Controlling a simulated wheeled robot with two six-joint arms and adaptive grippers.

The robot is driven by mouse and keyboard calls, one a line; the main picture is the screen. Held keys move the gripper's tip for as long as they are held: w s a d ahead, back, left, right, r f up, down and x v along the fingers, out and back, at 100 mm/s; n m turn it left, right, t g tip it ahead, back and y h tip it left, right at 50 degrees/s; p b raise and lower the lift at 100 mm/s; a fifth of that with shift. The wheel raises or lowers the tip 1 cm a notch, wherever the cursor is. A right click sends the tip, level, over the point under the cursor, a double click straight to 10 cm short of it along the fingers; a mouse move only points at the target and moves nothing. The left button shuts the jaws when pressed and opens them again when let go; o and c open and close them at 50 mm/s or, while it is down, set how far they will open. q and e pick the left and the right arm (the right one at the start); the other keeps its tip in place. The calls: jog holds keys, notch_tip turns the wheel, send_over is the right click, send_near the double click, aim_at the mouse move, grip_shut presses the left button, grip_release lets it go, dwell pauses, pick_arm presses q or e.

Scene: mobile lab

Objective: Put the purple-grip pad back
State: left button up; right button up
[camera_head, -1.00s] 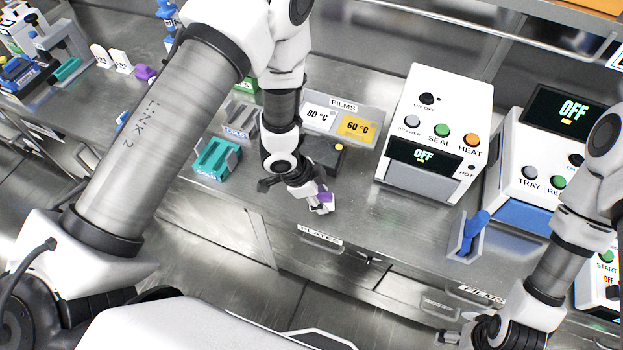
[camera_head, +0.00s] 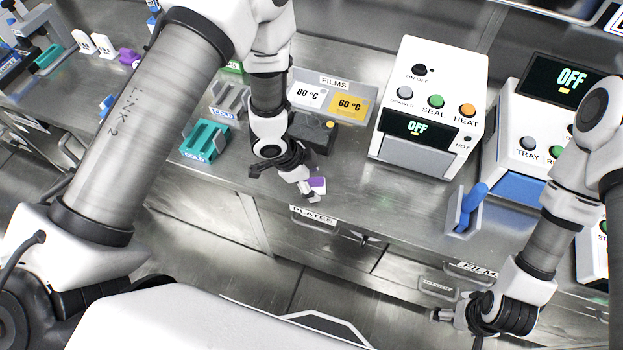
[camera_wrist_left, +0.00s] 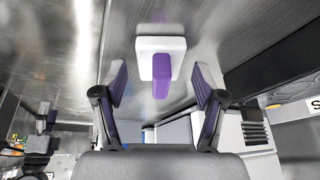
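A pad with a white plate and a purple grip (camera_head: 317,185) is near the front edge of the bench, above the PLATES drawer label. In the left wrist view the purple grip (camera_wrist_left: 161,76) points toward me, with the white plate behind it against the metal surface. My left gripper (camera_head: 305,184) is right at the pad. Its two fingers (camera_wrist_left: 160,88) are spread on either side of the grip, with a visible gap on each side. My right gripper (camera_head: 444,314) hangs low at the right, in front of the drawers; its fingers are too small to read.
A black block (camera_head: 312,132) and the FILMS holder (camera_head: 333,84) stand behind the left gripper. A teal COLD rack (camera_head: 206,140) is to the left, the sealer (camera_head: 430,110) to the right. Another purple item (camera_head: 129,56) stands beside white tabs (camera_head: 103,46) at far left.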

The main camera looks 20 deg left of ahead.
pick_arm(q)
jog(key=shift+r, duration=0.2)
jog(key=shift+a+r, duration=0.2)
jog(key=shift+r, duration=0.05)
jog(key=v, duration=1.1)
jog(key=s+a+f+n+g+y, duration=0.1)
jog(key=s+a+f+n+y, duration=0.1)
jog(key=s+f+n, duration=0.5)
jog(key=s+a+f+n+g+y, duration=0.1)
jog(key=s+a+f+n, duration=0.4)
jog(key=s+f, duration=0.5)
jog(key=shift+s+f+n+y+b, duration=0.3)
jog(key=shift+s+n+y+b, duration=0.15)
jog(key=shift+s+n, duration=0.5)
jog(key=shift+w+a, duration=0.1)
jog(key=shift+w, duration=0.05)
